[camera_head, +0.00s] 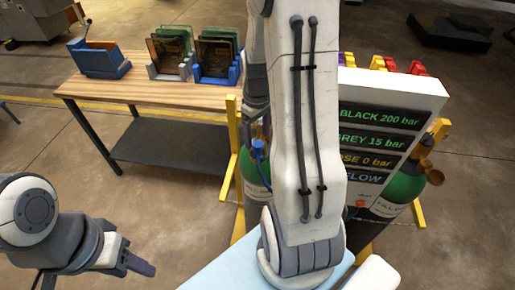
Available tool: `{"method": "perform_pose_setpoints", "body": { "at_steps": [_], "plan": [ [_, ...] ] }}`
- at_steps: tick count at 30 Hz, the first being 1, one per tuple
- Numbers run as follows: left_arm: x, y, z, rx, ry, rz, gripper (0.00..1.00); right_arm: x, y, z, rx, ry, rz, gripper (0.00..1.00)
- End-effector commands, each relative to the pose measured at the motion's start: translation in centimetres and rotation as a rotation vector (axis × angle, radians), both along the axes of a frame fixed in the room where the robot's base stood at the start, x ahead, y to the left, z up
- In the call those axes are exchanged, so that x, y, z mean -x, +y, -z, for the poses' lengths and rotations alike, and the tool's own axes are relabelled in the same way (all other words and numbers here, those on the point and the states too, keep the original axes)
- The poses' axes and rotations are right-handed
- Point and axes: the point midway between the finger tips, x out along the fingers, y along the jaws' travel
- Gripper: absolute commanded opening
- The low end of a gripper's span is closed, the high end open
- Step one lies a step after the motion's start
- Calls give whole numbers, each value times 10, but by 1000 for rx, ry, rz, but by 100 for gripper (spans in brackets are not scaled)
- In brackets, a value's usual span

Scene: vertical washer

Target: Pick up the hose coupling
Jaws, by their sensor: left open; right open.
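I cannot pick out the hose coupling with certainty. A small blue fitting with a blue hose (258,150) shows at the left edge of my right arm, in front of a green gas cylinder (251,186). The arm hides much of that area. My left gripper (138,264) is at the lower left, open and empty, over the floor and well apart from the fitting. My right arm crosses the middle of the view, and its gripper is not in view.
A panel (389,138) reads BLACK 200 bar and GREY 15 bar. Another green cylinder (402,188) with a brass-coloured top stands at right. Yellow rack posts (234,150) stand by the cylinders. A wooden table (150,98) holds blue and grey holders at back left. Floor at left is clear.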

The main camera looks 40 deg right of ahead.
Motion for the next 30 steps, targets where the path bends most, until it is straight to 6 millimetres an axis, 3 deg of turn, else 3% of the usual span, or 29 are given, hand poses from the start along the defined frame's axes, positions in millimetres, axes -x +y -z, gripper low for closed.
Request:
{"method": "perform_pose_setpoints", "body": {
  "at_steps": [9,19,25,30],
  "plan": [
    [0,0,-20,0,0,3,50,3,-1,40,-3,5,0,77],
    [0,0,-20,0,0,4,50,2,-1,48,-1,1,0,77],
    [0,0,-20,0,0,3,50,2,-1,47,-1,1,1,0],
    [0,0,-20,0,0,3,50,2,-1,47,-1,0,1,0]
  ]
}}
